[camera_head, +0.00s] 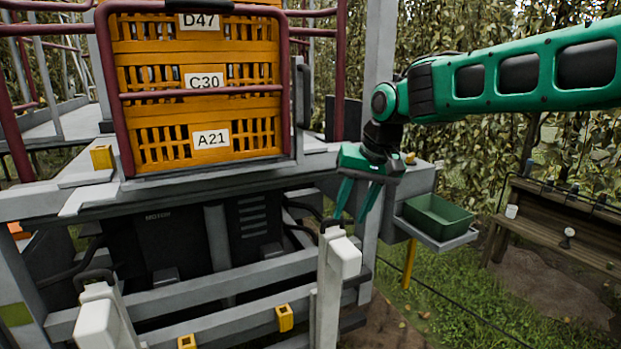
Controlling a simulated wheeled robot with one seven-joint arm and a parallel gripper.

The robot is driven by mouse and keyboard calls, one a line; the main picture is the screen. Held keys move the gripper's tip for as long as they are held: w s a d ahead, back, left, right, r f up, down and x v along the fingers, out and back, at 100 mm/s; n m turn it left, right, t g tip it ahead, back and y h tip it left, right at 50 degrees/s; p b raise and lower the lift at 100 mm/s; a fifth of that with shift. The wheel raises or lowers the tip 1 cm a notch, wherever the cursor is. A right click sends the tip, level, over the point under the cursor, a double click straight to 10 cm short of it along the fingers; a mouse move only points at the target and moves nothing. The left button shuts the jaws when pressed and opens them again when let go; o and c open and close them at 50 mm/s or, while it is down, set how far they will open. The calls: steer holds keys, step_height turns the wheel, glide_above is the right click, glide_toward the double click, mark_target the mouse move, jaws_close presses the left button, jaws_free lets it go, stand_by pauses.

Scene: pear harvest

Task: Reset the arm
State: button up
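My gripper (356,218) hangs at the end of my green arm (500,80), right of the picture's middle. Its two green fingers point down and stand apart with a gap between them. Nothing shows between the fingers. The arm comes in from the upper right and bends downward at a dark wrist joint. The gripper appears in front of the grey platform edge, above a white-topped post (344,258); I cannot tell how far apart they are in depth.
Orange crates (205,105) labelled D47, C30 and A21 are stacked behind a dark red frame (112,95) on the platform. A green tray (438,215) sits on a small shelf right of the gripper. A wooden bench (560,235) stands farther right, with grass between.

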steer(key=s+d+f+m+h, duration=0.15)
steer(key=s+d, duration=0.25)
steer(key=d, duration=0.4)
steer(key=s+d+f+m+h, duration=0.15)
steer(key=s+d, duration=0.25)
steer(key=d, duration=0.4)
steer(key=s+d+f+m+g, duration=0.1)
steer(key=s+d+f, duration=0.2)
steer(key=s, duration=0.6)
steer(key=s+d+f+m+g, duration=0.1)
steer(key=s+d+f, duration=0.2)
steer(key=s+d, duration=0.4)
steer(key=s+d+f+m, duration=0.1)
steer(key=s+d+f, duration=0.2)
steer(key=s, duration=0.7)
steer(key=d, duration=0.2)
steer(key=shift+s+d+m+g+y, duration=0.3)
steer(key=shift+s+g, duration=0.1)
steer(key=shift+w+f, duration=0.25)
steer(key=shift+w, duration=0.4)
steer(key=shift+c, duration=0.3)
